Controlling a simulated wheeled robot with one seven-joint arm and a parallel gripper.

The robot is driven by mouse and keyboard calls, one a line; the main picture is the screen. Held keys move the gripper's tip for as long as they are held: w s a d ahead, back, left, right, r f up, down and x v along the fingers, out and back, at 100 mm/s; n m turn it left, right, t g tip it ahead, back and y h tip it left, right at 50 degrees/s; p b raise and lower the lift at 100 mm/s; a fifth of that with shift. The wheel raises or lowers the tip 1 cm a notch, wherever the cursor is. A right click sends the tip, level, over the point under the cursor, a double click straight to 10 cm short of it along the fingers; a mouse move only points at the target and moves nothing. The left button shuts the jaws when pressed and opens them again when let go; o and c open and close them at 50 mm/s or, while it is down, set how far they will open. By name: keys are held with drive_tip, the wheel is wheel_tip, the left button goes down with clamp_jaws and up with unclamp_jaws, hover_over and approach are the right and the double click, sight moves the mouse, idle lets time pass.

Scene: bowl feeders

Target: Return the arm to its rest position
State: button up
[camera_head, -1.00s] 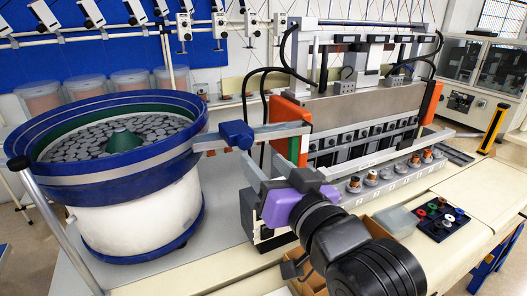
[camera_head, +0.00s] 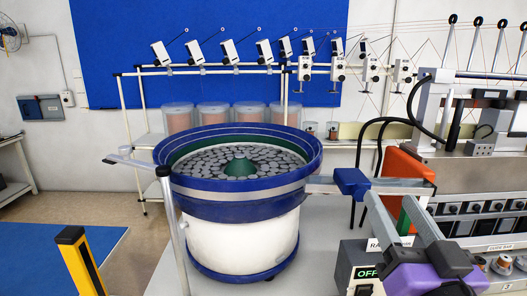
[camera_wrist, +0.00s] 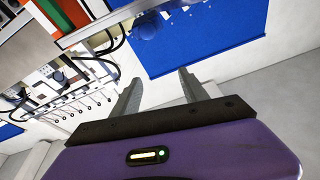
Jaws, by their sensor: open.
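My gripper (camera_head: 390,200) is at the lower right of the head view, with a purple body and two grey fingers pointing up and away. The fingers are apart and nothing is between them. In the wrist view the same open gripper (camera_wrist: 160,76) shows its two fingers with empty space between. The fingers appear in front of the feeder's output rail and the orange machine side; the gap to them cannot be told. The rest of my arm is mostly out of view.
A blue-rimmed bowl feeder (camera_head: 246,205) full of grey discs stands left of my gripper. A control box marked OFF (camera_head: 352,268) sits just below left of it. The machine (camera_head: 470,195) fills the right. A yellow post (camera_head: 80,262) stands on the open floor at left.

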drive_tip(key=s+f+n+g+b, duration=0.2)
drive_tip(key=s+f+g+b, duration=0.4)
drive_tip(key=s+f, duration=2.8)
wheel_tip(320, 180, down, 3)
drive_tip(key=shift+f+b, duration=0.1)
drive_tip(key=shift+b, duration=0.45)
drive_tip(key=shift+a, duration=0.1)
drive_tip(key=shift+c, duration=0.4)
